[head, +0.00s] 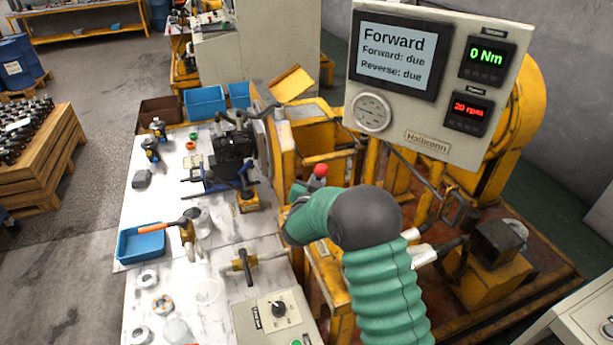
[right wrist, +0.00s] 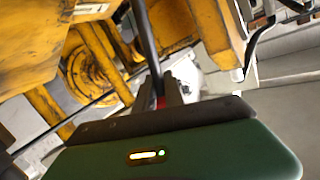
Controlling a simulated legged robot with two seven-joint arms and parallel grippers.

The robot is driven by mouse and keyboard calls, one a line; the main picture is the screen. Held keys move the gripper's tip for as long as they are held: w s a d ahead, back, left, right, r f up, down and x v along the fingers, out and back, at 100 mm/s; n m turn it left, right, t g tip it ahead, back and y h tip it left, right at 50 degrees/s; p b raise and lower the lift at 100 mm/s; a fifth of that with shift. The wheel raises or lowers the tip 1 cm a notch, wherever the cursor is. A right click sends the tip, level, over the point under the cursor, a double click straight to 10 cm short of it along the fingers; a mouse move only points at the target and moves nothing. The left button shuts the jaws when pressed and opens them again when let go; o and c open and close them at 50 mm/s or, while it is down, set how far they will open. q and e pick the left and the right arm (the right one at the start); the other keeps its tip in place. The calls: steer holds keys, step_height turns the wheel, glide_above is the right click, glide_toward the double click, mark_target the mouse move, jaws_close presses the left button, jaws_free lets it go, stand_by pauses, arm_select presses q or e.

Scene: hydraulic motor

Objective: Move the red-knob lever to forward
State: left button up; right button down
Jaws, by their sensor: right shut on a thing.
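The lever's red knob (head: 320,170) shows in the head view just beyond the end of my green right arm. My right gripper (right wrist: 165,95) is shut on the lever. In the right wrist view the lever's dark rod (right wrist: 147,45) runs up from between the fingers, and a bit of red shows there. The palm hides most of the grip. The display (head: 393,55) reads "Forward", with "Forward: due" and "Reverse: due" below. My left gripper is not in view.
The readouts show 0 Nm (head: 487,57) and 20 rpm (head: 468,108). The yellow machine frame (head: 335,140) stands around the lever. A white bench (head: 215,275) at left holds a blue tray (head: 141,246), fittings and a control box with a dial (head: 278,308).

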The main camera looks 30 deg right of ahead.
steer(key=shift+s+d+f+m+y, duration=0.2)
steer(key=shift+d+m, duration=0.15)
steer(key=shift+d, duration=0.2)
steer(key=shift+s+d+f+m+y, duration=0.1)
steer(key=shift+d+m+y, duration=0.1)
steer(key=shift+d+m, duration=0.25)
steer(key=c, duration=1.7)
jaws_free()
steer(key=shift+c, duration=0.2)
steer(key=shift+o, duration=1.2)
steer(key=shift+d, duration=0.1)
steer(key=shift+o, duration=0.3)
steer(key=shift+d, duration=0.1)
